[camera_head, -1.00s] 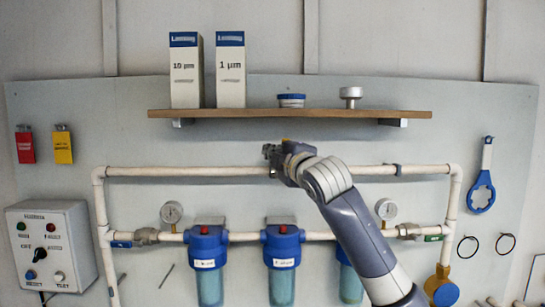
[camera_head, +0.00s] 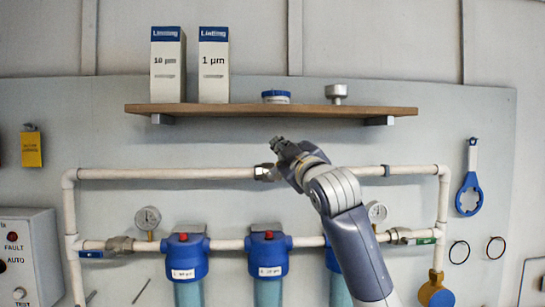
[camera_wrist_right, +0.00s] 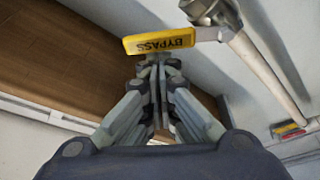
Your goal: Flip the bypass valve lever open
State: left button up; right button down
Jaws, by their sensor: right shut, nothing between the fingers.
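The bypass valve lever (camera_wrist_right: 158,41) has a yellow handle marked BYPASS in the right wrist view. It sticks out across the line of the white pipe from the metal valve body (camera_wrist_right: 212,12). My right gripper (camera_wrist_right: 158,62) is shut and empty, with its fingertips right at the handle's lower edge. I cannot tell if they touch it. In the head view the right gripper (camera_head: 278,145) is in front of the upper pipe, beside the valve body (camera_head: 263,172), and the lever is hidden there. My left gripper is not in view.
A wooden shelf (camera_head: 230,109) with filter boxes (camera_head: 213,75) is above the gripper. Blue filter housings (camera_head: 268,248) and gauges (camera_head: 148,218) are below on the lower pipe. A blue wrench (camera_head: 470,185) hangs at right, a control box (camera_head: 28,255) at left.

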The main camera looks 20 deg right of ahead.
pick_arm(q)
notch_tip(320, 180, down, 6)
jog(key=b, duration=0.5)
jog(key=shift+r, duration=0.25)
pick_arm(e)
jog(key=d+f+m+h, duration=0.1)
jog(key=m, duration=0.2)
jog(key=d+f+m+h, duration=0.1)
jog(key=m, duration=0.3)
jog(key=s+d+f+m+h, duration=0.1)
jog(key=d+f+m+h, duration=0.1)
jog(key=m, duration=0.1)
pick_arm(q)
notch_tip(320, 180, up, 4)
jog(key=p, duration=0.4)
pick_arm(e)
notch_tip(320, 180, up, 4)
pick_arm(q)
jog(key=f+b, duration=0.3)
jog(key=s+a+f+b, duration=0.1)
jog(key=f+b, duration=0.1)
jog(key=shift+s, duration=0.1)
pick_arm(e)
jog(key=v, duration=1)
jog(key=shift+a+f, duration=0.2)
jog(key=shift+a, duration=0.1)
